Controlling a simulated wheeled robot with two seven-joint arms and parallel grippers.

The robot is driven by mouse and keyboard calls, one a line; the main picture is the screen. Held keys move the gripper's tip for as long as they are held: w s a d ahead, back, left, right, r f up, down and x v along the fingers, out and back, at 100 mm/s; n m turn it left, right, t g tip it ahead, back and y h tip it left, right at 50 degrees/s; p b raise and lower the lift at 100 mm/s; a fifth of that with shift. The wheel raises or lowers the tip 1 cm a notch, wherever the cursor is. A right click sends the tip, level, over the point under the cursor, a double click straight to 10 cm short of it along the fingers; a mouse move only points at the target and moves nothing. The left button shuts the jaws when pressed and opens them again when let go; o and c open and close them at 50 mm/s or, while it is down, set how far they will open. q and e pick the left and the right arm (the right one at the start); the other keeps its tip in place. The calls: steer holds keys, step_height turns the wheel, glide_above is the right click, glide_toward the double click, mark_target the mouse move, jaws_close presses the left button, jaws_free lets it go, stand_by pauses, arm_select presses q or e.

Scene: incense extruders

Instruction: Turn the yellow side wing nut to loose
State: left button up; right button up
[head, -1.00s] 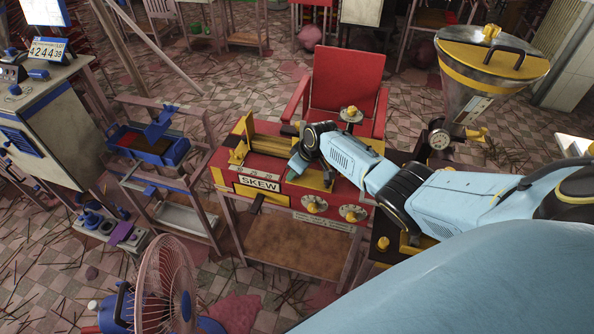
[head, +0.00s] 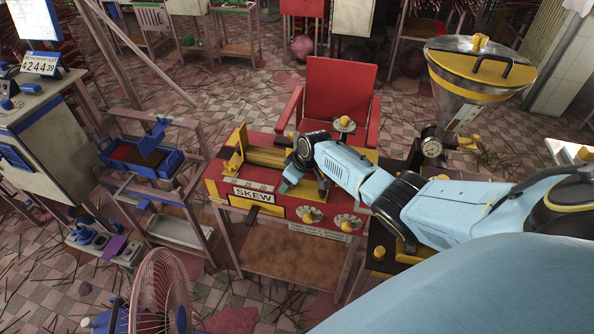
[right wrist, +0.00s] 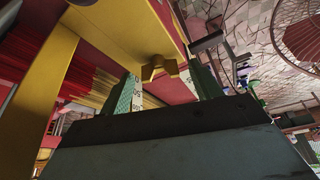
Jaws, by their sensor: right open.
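The yellow wing nut (right wrist: 160,68) shows in the right wrist view on the side of a yellow part of the red-and-yellow machine. My right gripper (right wrist: 166,85) is open, with one green finger to each side of the wing nut in the picture. I cannot tell whether either finger touches it. In the head view my right arm reaches over the machine marked SKEW (head: 253,195), and the right gripper (head: 288,183) is low at its front, mostly hidden by the wrist. The side wing nut is not clearly visible there. My left gripper is not in view.
A metal hopper with a yellow lid (head: 481,62) is at the right. A blue tray on a rack (head: 140,155) is at the left, and a fan (head: 160,295) in front.

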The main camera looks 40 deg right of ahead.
steer(key=p+v, duration=0.2)
steer(key=v, duration=1.1)
steer(key=shift+c, duration=0.2)
